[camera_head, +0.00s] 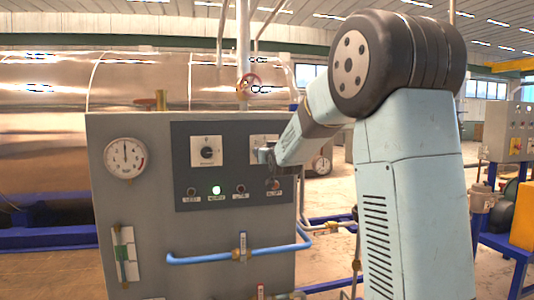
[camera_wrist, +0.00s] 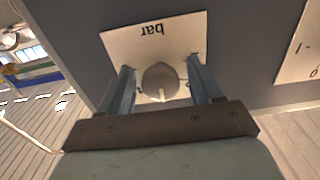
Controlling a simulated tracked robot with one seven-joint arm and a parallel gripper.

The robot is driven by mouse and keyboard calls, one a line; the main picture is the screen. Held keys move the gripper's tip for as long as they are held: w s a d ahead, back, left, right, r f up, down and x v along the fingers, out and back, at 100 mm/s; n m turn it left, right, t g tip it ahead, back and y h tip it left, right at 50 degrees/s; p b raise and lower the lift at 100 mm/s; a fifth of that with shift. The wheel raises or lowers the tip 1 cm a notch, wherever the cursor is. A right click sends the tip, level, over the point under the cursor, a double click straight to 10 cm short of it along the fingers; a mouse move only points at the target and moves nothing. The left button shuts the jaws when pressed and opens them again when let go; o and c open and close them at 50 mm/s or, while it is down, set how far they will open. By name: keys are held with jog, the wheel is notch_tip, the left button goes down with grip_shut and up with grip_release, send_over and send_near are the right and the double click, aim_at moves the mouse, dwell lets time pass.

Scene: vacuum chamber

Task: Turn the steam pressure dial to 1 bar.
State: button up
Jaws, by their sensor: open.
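The steam pressure dial is a round grey knob (camera_wrist: 160,82) on a white plate (camera_wrist: 120,43) marked "bar", which appears upside down in the wrist view. A pale pointer mark shows on the knob's lower edge in that view. The plate's scale numbers are hidden behind my gripper. My gripper (camera_wrist: 161,75) is open, with one finger on each side of the knob; I cannot tell whether they touch it. In the head view, the right-hand dial plate (camera_head: 258,141) is partly covered by my arm, and my gripper (camera_head: 267,155) is in front of it.
A second dial (camera_head: 207,152) is left of it on the dark panel. Below are a lit green button (camera_head: 216,190) and several unlit ones. A round gauge (camera_head: 125,158) is on the cabinet's left. A blue pipe (camera_head: 200,258) runs across below.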

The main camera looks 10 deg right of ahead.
jog(key=shift+w, duration=0.3)
jog(key=shift+c, duration=0.2)
jog(key=c, duration=0.9)
